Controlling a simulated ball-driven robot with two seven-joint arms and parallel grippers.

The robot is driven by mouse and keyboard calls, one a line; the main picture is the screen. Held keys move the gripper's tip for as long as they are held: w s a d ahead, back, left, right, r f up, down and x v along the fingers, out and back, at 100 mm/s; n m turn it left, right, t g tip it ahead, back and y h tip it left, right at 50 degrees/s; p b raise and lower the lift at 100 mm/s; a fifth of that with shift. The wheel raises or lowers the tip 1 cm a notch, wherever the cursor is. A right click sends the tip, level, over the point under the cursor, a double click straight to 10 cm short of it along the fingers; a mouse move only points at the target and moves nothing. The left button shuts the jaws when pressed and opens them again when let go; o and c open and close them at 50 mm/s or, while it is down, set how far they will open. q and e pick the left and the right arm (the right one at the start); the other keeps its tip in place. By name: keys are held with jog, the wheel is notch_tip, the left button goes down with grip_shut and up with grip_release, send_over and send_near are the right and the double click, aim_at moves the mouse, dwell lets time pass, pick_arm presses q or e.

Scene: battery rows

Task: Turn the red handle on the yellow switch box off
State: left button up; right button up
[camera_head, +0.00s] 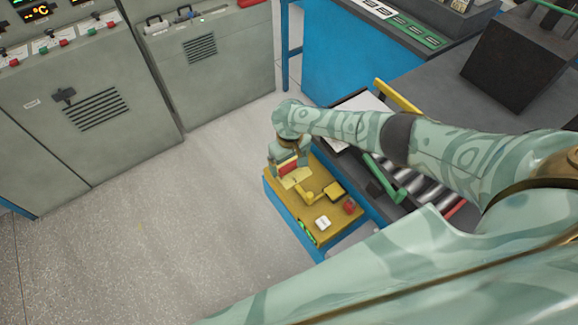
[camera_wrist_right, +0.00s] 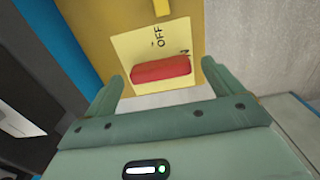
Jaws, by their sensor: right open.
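The yellow switch box (camera_head: 300,212) has a yellow face and blue sides. My right gripper (camera_head: 286,168) is at its far end, and the red handle (camera_head: 288,164) shows partly there. In the right wrist view the red handle (camera_wrist_right: 160,69) lies crosswise on a pale yellow label (camera_wrist_right: 139,46), on the box's yellow face (camera_wrist_right: 98,28). "OFF" is printed above the handle; an "N" shows near its right end. My right gripper (camera_wrist_right: 162,74) is open, with a finger near each end of the handle; I cannot tell whether they touch it. My left gripper is not in view.
The box's face also carries a yellow lever part (camera_head: 310,193), a red knob (camera_head: 349,206) and a white piece (camera_head: 323,222). A roller conveyor (camera_head: 428,190) is close on the right. Grey cabinets (camera_head: 90,110) stand at the left. The floor (camera_head: 170,230) between is clear.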

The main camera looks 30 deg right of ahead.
jog(key=shift+f, duration=0.55)
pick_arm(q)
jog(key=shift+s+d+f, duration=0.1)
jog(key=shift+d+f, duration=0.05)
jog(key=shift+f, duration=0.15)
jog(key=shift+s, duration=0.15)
pick_arm(e)
jog(key=shift+c, duration=0.3)
jog(key=c, duration=0.9)
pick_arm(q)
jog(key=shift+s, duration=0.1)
